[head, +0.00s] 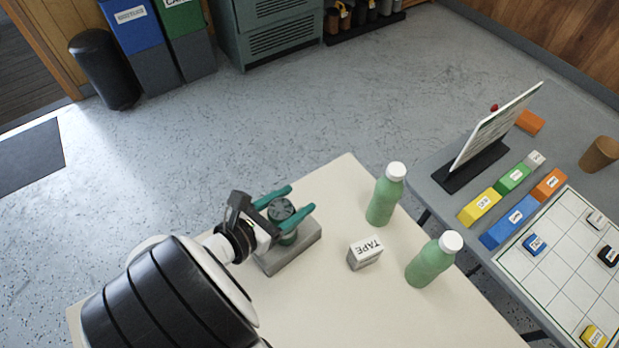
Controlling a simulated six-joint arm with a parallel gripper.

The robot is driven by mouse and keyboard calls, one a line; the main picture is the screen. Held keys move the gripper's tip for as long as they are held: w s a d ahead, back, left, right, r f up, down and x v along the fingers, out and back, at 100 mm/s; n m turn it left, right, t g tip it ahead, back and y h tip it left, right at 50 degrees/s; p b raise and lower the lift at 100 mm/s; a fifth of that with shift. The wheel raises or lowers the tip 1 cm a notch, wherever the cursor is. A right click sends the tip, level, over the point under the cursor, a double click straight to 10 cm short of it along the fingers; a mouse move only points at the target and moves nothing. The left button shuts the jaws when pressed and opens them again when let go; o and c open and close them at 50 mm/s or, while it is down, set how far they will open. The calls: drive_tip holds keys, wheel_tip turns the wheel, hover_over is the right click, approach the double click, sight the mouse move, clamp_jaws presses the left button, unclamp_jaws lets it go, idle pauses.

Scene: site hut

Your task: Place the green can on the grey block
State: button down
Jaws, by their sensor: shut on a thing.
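The green can (282,209) is between the two teal fingers of my gripper (287,208) in the head view. My gripper is shut on the can. The can is right over the grey block (292,254), which lies on the cream table at its far left part. The fingers and the can's side hide the join, so I cannot tell whether the can touches the block or hangs just above it. The can looks about upright.
A white tape box (365,253) stands right of the block. Two green bottles with white caps (386,194) (435,259) stand farther right. The cream table (330,310) is clear at the front. A grey side table (440,170) holds coloured blocks, a sign and a grid board.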

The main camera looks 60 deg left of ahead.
drive_tip(key=shift+c, duration=0.8)
unclamp_jaws()
drive_tip(key=shift+f, duration=0.1)
drive_tip(key=shift+s+r, duration=0.15)
drive_tip(key=shift+r, duration=0.05)
drive_tip(key=v, duration=1.1)
drive_tip(key=shift+s+d, duration=0.15)
drive_tip(key=shift+s, duration=0.15)
